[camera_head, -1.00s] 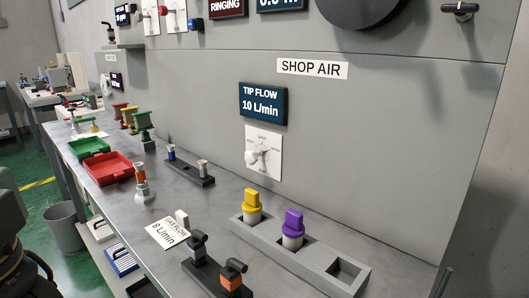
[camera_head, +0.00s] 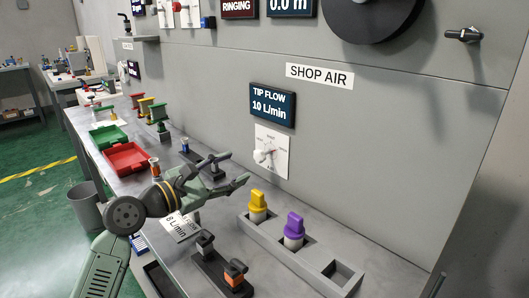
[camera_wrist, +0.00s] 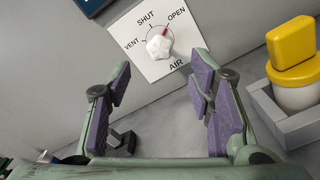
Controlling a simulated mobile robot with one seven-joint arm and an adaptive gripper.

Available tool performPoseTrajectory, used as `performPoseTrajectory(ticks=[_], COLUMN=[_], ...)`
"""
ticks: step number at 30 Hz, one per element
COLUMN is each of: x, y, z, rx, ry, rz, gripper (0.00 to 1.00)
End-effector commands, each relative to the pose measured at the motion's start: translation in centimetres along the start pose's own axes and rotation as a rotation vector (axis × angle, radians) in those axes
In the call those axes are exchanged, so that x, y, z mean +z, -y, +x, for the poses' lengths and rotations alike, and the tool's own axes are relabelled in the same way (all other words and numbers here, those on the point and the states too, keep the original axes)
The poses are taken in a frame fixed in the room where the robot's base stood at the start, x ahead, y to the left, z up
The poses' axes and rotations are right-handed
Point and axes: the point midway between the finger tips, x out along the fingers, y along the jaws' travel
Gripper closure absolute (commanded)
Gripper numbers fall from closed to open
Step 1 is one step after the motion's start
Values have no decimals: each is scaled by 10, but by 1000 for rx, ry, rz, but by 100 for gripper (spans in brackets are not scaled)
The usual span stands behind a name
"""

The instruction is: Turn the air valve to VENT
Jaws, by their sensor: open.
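The air valve is a white knob (camera_wrist: 159,47) on a white plate (camera_wrist: 140,27) marked VENT, SHUT, OPEN and AIR. Its red mark lies towards OPEN in the wrist view. In the head view the valve knob (camera_head: 263,156) is on the grey wall panel, below the TIP FLOW display (camera_head: 272,104), which reads 10 L/min. My gripper (camera_head: 238,168) is open and empty, with purple pads (camera_wrist: 165,97) apart. It is over the bench, in front of and below the valve, not touching it. In the wrist view the knob appears beyond the fingertips, between them.
A grey holder (camera_head: 312,272) with a yellow-topped piece (camera_head: 258,201) and a purple-topped piece (camera_head: 294,226) stands right of my gripper. A dark block with orange and grey parts (camera_head: 235,273) is in front. Red (camera_head: 127,156) and green (camera_head: 108,138) trays lie at left.

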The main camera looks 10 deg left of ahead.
Motion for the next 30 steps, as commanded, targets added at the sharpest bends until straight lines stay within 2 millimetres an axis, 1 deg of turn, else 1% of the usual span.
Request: performPoseTrajectory(ticks=[1, 3, 9, 12, 15, 20, 27, 30], x=[4, 6, 6, 6, 4, 3, 2, 2], y=[-1, -2, -2, -1, -1, 0, 0, 0], z=[10, 23, 62, 76, 86, 94, 94, 94], rx=[-4, -4, -3, -2, 0, 0, 1, 1], ry=[2, 3, 4, 5, 4, 5, 5, 5], rz=[-1, -2, -3, -3, -3, -2, -2, -2], gripper=[52, 52, 52, 52, 52, 52, 52, 59])
